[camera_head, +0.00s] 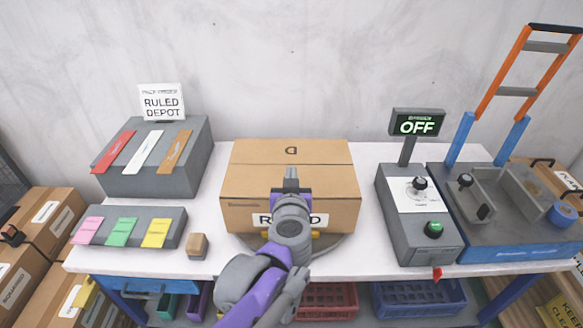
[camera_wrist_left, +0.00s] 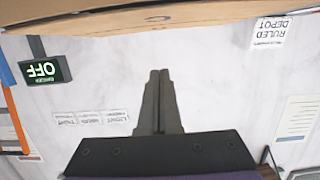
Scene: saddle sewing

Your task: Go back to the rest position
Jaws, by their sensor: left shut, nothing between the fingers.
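My left gripper (camera_head: 291,175) is in front of the cardboard box in the head view, overlapping its front edge. Its grey and purple arm comes up from the bottom. In the left wrist view the two dark fingers (camera_wrist_left: 160,75) are together with nothing between them. The cardboard box (camera_head: 250,165) is closed and sits on the white table. Its front label is partly hidden by my arm. The box edge (camera_wrist_left: 150,18) also shows along the top of the left wrist view, which looks upside down. Whether the gripper touches the box cannot be told. My right gripper is not in view.
A grey rack (camera_head: 190,180) with a RULED DEPOT sign (camera_head: 162,102) stands left, above coloured cards and a small brown block (camera_head: 197,244). A control box (camera_head: 408,245) with an OFF display (camera_head: 417,124) and a blue tape station (camera_head: 500,250) stand right. Free table lies around the box.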

